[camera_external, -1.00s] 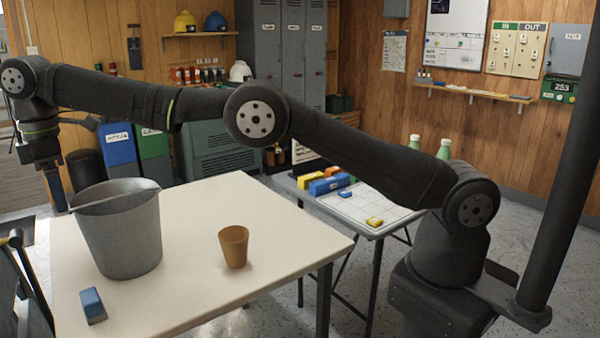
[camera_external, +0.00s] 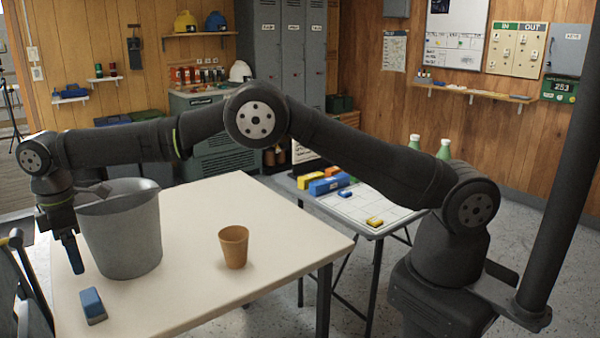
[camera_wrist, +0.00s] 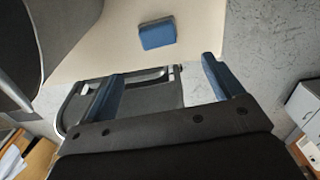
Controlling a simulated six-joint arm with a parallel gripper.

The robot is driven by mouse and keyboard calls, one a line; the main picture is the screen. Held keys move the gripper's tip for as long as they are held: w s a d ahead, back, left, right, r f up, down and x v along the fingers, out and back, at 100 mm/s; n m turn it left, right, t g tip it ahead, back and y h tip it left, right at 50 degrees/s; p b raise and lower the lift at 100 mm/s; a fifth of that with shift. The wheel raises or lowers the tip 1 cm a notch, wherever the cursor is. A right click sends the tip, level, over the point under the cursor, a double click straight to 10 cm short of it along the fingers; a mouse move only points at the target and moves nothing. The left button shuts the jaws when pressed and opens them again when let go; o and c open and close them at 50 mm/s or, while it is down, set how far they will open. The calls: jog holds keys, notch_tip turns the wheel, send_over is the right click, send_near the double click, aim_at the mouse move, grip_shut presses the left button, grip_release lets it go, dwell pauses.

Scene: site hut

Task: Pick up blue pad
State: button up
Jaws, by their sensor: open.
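The blue pad (camera_external: 92,303) is a small block with a blue top and a greyish lower side. It lies on the cream table near its front left edge, in front of the grey bucket. In the wrist view the pad (camera_wrist: 157,33) lies on the table beyond my fingertips, between their lines. My gripper (camera_external: 75,255) hangs left of the bucket, above and slightly behind the pad, apart from it. In the wrist view my gripper's two blue fingers (camera_wrist: 160,75) are spread wide with nothing between them.
The grey metal bucket (camera_external: 122,240) stands close beside my gripper, its handle across the rim. A brown cup (camera_external: 233,247) stands farther right on the table (camera_external: 190,290). A dark chair (camera_external: 30,290) is at the left table edge. The table between cup and pad is clear.

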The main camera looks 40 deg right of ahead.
aim_at(89, 295)
notch_tip(89, 295, down, 8)
jog(key=shift+f, duration=0.15)
jog(key=shift+w+f, duration=0.2)
jog(key=shift+f, duration=2.45)
jog(key=c, duration=0.9)
